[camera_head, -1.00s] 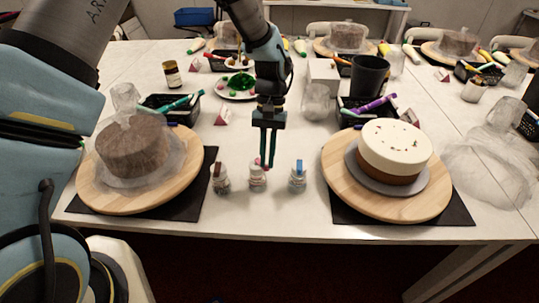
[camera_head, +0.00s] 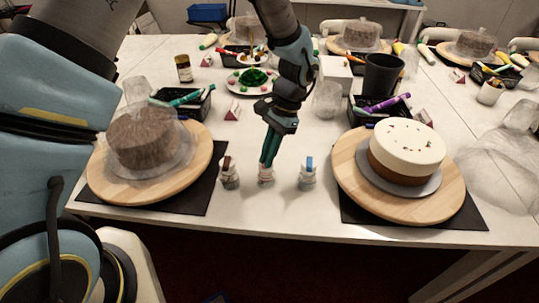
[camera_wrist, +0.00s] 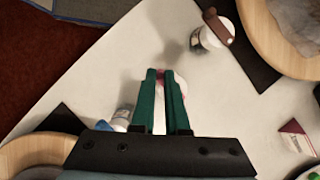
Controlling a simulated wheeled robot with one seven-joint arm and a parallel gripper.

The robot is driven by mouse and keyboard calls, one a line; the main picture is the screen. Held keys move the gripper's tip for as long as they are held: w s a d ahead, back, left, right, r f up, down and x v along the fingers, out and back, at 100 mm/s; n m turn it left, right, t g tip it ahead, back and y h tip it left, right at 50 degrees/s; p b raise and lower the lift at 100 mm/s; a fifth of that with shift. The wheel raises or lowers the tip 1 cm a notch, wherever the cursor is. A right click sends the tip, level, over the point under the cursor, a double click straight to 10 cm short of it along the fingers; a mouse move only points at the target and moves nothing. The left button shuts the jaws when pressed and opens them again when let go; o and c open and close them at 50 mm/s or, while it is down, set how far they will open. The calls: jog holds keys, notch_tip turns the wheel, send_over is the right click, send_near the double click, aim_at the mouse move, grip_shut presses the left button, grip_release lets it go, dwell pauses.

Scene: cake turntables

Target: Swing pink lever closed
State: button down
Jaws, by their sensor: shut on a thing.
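My gripper (camera_head: 268,164) has green fingers that point down at the middle of three small white bottles near the front of the table. It is shut on the pink lever (camera_wrist: 160,75) at the top of the middle bottle (camera_head: 265,177). The fingers hide most of the lever, so its angle cannot be told. In the wrist view the fingertips (camera_wrist: 160,76) stand over the middle bottle (camera_wrist: 181,82), whose white body shows between and beside them.
A bottle with a brown lever (camera_head: 229,174) stands close on the left, and one with a blue lever (camera_head: 307,175) close on the right. Wooden turntables carry a covered brown cake (camera_head: 143,141) and a white-topped cake (camera_head: 407,148). The table's front edge is near.

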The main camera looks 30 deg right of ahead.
dwell(0.5)
jog(key=c, duration=0.9)
grip_release()
jog(key=shift+r, duration=0.1)
jog(key=b+v, duration=0.2)
jog(key=v, duration=0.8)
jog(key=shift+d+r+b, duration=0.2)
jog(key=shift+r+b, duration=0.05)
jog(key=shift+b, duration=0.1)
jog(key=w+a+r+n+h, duration=0.1)
jog(key=w+a+n, duration=0.2)
jog(key=w+a, duration=0.45)
jog(key=w+a+n+h, duration=0.2)
jog(key=w+a+n, duration=0.2)
jog(key=a, duration=0.7)
jog(key=a+n, duration=0.3)
jog(key=a, duration=0.4)
jog(key=s+a+n+t+h, duration=0.1)
jog(key=a+n, duration=0.1)
jog(key=a, duration=0.5)
jog(key=a+n+t, duration=0.1)
jog(key=a+n, duration=0.2)
jog(key=a, duration=0.4)
jog(key=shift+s+r+n+h, duration=0.3)
jog(key=shift+s, duration=0.1)
